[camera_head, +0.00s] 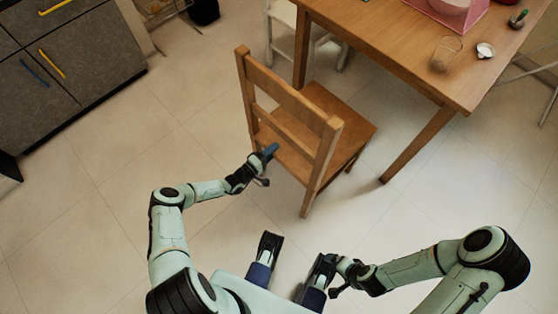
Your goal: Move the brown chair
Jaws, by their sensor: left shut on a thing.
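The brown wooden chair (290,93) stands upright on the floor in the head view, its slatted back toward me and its seat (340,115) beyond the back. My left gripper (268,154) is shut on the chair at the lower left part of its backrest. The exact contact is partly hidden by the gripper itself. My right gripper (328,272) is low in the middle of the view, close to my own body and away from the chair. Its fingers are too dark and small to read.
A wooden table (400,50) stands just beyond the chair at the upper right, with a glass jar (446,53) and a small white dish (485,50) on it. A white chair (292,30) is behind. Grey cabinets (70,60) stand upper left. The tiled floor at left is clear.

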